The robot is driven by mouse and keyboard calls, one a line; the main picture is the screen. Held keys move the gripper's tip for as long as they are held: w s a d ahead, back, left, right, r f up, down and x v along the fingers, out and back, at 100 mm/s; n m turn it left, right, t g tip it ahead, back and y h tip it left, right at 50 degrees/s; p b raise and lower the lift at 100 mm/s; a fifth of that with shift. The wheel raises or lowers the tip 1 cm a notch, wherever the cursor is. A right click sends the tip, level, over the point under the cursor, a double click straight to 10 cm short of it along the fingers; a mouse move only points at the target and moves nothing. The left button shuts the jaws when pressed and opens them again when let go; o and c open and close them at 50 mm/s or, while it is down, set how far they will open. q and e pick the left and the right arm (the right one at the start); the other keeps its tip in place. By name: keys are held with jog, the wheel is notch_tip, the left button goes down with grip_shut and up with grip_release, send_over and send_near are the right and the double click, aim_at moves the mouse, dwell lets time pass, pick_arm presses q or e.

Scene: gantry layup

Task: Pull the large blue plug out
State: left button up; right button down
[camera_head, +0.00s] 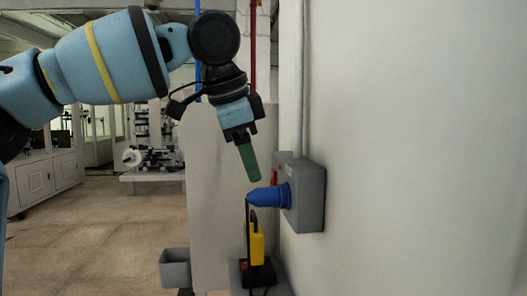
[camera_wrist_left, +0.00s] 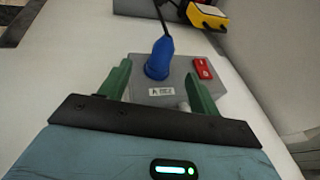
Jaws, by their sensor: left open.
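The large blue plug (camera_head: 268,196) sits in the front of a grey socket box (camera_head: 311,196) on the wall, with a dark cable hanging from its rear end. In the left wrist view the blue plug (camera_wrist_left: 158,60) stands on the grey box (camera_wrist_left: 183,70), near a label and a red switch (camera_wrist_left: 202,68). My left gripper (camera_head: 254,179) is just above the plug in the head view, its green fingers pointing down. In the left wrist view its two fingers (camera_wrist_left: 158,80) are apart, one to each side of the plug, with nothing held. My right gripper is not in view.
A yellow and black device (camera_head: 256,245) stands below the plug on a dark base. A grey bin (camera_head: 175,268) is at the lower left of it. The white wall fills the right side. Shelves and machinery (camera_head: 152,150) are far behind; open floor lies left.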

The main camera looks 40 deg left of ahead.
aim_at(264, 189)
pick_arm(q)
jog(key=x, duration=0.3)
jog(key=w+x, duration=0.1)
jog(key=x, duration=0.2)
jog(key=shift+w+d, duration=0.1)
jog(key=shift+w, duration=0.05)
jog(key=shift+w+f, duration=0.1)
jog(key=shift+f, duration=0.5)
jog(key=shift+w+f, duration=0.25)
jog(key=shift+f, duration=0.05)
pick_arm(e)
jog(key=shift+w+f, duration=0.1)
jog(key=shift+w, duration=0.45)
pick_arm(q)
jog(key=shift+c, duration=0.3)
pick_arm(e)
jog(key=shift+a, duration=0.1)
pick_arm(q)
jog(key=c, duration=1.1)
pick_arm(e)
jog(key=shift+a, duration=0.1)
